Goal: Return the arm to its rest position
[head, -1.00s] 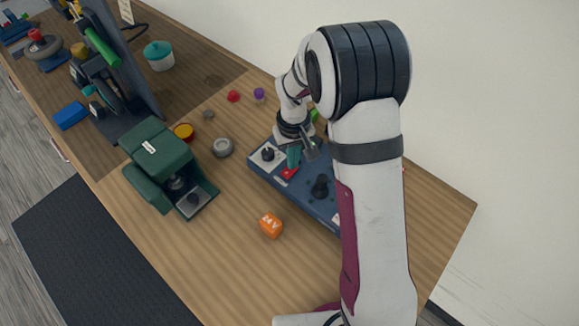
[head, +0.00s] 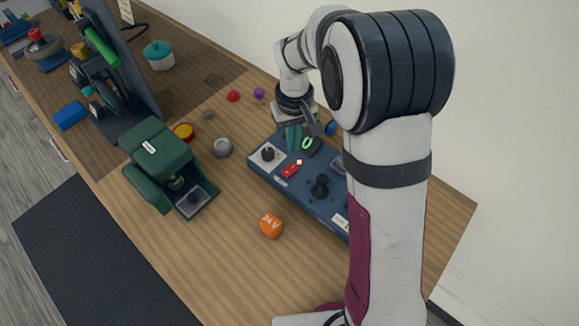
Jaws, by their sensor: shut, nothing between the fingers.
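My gripper (head: 294,146) hangs from my white arm at the upper middle of the head view, with its teal fingers shut and empty. It is over the back left part of the blue control panel (head: 262,172); its exact height above the panel is hard to tell. The panel carries a black knob on a pale plate (head: 267,153), a red switch piece (head: 290,171) with a small orange light beside it, a green ring-shaped part (head: 307,144) and a black joystick (head: 320,187). My arm hides the panel's right end.
A green machine (head: 160,160) stands left of the panel. An orange cube (head: 271,225) lies in front. A grey round piece (head: 222,147), a yellow-topped tin (head: 184,132), a red ball (head: 233,96) and a purple ball (head: 259,93) lie near. The front wooden bench is mostly clear.

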